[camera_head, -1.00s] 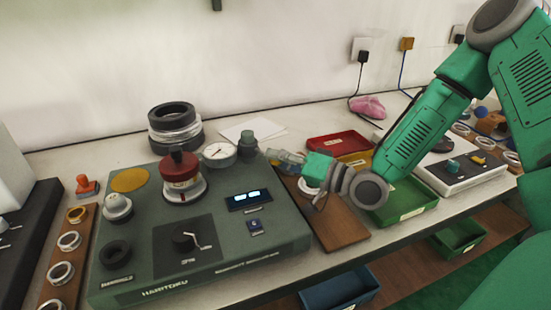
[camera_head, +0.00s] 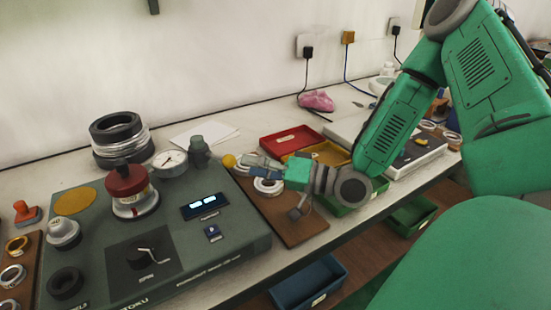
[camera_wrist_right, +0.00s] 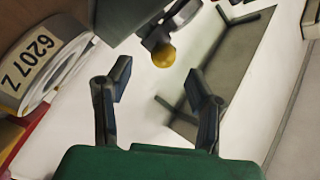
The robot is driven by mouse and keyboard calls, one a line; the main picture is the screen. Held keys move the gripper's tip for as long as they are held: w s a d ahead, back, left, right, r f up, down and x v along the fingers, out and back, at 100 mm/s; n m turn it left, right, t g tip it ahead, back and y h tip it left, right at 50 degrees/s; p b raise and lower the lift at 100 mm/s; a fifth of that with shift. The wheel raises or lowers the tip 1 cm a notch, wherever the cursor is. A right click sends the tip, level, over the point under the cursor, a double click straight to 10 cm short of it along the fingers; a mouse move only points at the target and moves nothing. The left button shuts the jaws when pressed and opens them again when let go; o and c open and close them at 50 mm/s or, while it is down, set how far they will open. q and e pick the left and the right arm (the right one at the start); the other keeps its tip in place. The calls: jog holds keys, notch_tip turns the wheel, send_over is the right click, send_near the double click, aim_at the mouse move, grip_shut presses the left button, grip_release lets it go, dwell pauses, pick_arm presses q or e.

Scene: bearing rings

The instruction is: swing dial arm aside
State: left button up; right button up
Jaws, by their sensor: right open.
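The dial gauge (camera_head: 169,160) with its white face stands at the back of the green-grey machine (camera_head: 205,240), next to a dark post (camera_head: 199,148). A yellow ball knob (camera_head: 228,160) shows right of the post. In the wrist view the knob (camera_wrist_right: 163,54) sits at the end of a dark part, beyond and between the fingertips, with no visible contact. My right gripper (camera_head: 245,162) is open and empty, just right of the knob; its two fingers also show in the wrist view (camera_wrist_right: 160,88). My left gripper is not in view.
A red-topped spindle with a ring (camera_head: 133,190) stands on the machine left of the gauge. Bearing rings (camera_head: 268,185) lie on a brown board (camera_head: 305,228) under my gripper. Red (camera_head: 290,141) and green trays are behind and right. White paper (camera_head: 205,131) lies behind the post.

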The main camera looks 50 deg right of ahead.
jog(key=v, duration=0.4)
jog(key=shift+s+d+f, duration=0.15)
jog(key=shift+s+d, duration=0.05)
jog(key=shift+d, duration=0.25)
jog(key=shift+s+d, duration=0.2)
jog(key=shift+s, duration=0.4)
jog(key=shift+s+a, duration=0.1)
jog(key=shift+s, duration=0.1)
